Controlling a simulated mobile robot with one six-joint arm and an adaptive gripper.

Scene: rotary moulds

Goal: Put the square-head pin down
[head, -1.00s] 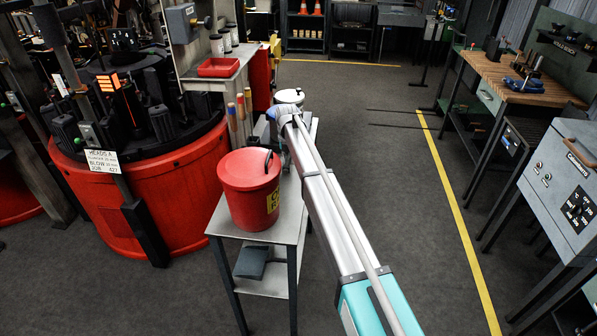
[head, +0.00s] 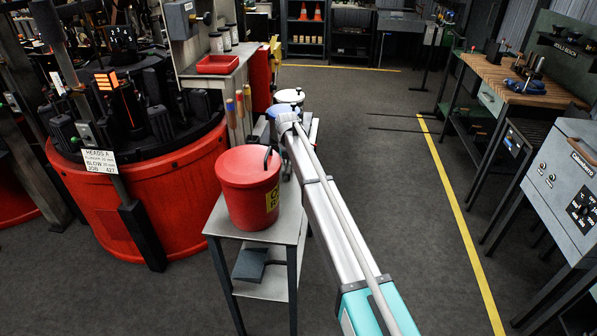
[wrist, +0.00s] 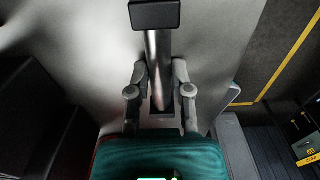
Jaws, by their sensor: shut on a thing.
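The square-head pin (wrist: 158,50) shows in the wrist view as a bright metal shaft with a dark square head at the top of the picture. My gripper (wrist: 159,78) has its two grey fingers on either side of the shaft and is shut on it. A pale grey surface lies behind the pin; I cannot tell whether the pin touches it.
A red lidded bucket (head: 248,190) stands on the grey stand (head: 285,228), left of my arm. The large red machine (head: 150,215) is at left. Open floor (head: 390,190) lies to the right.

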